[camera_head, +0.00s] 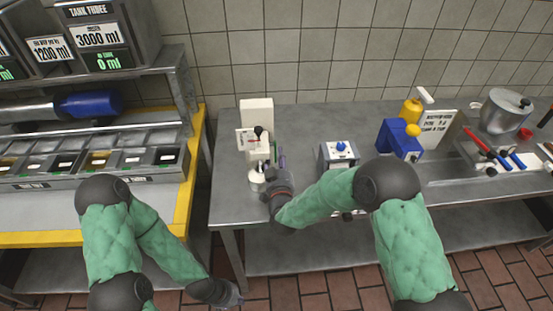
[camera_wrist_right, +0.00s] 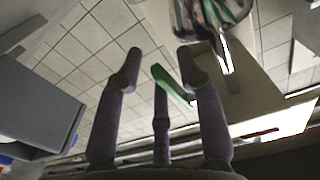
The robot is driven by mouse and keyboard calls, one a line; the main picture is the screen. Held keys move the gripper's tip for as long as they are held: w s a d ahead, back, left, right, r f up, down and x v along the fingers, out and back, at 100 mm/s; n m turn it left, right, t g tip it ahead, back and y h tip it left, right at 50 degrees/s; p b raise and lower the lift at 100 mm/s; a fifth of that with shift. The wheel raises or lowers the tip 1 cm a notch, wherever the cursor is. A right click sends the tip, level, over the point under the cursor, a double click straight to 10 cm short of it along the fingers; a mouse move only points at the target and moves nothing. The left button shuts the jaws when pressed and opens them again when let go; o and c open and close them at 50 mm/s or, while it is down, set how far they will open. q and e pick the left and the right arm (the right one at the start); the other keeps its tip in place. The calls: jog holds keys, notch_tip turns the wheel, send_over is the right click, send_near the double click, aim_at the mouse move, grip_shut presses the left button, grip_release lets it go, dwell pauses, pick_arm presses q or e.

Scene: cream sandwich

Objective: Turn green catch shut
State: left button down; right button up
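The green catch (camera_wrist_right: 172,86) shows in the right wrist view as a slim slanted bar among the fingers of my right gripper (camera_wrist_right: 158,58). The fingers stand apart around it, and I cannot tell whether any finger touches it. In the head view my right gripper (camera_head: 280,168) is at the right side of the cream-white machine (camera_head: 256,112) on the steel table; the catch is not clearly visible there. My left gripper (camera_head: 228,294) hangs low in front of the gap between the tables, with its fingers too small and dark to read.
A grey box with a blue knob (camera_head: 340,153) stands right of the machine. A blue device (camera_head: 398,140), a yellow bottle (camera_head: 411,110), a sign (camera_head: 437,133) and a pot (camera_head: 504,110) stand further right. A yellow-edged counter (camera_head: 192,190) with bins is at left.

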jog(key=shift+w, duration=0.15)
grip_shut()
jog(key=shift+s+r+g+p, duration=0.4)
jog(key=shift+g+p, duration=0.75)
jog(key=shift+p, duration=1.55)
jog(key=shift+s+r+g+p, duration=0.15)
jog(key=shift+s+g+p, duration=0.75)
jog(key=shift+p, duration=1.75)
jog(key=shift+s+r+g+p, duration=0.1)
jog(key=shift+r+g+p, duration=0.2)
jog(key=shift+g+p, duration=1.8)
jog(key=shift+t+p, duration=0.55)
jog(key=shift+p, duration=0.05)
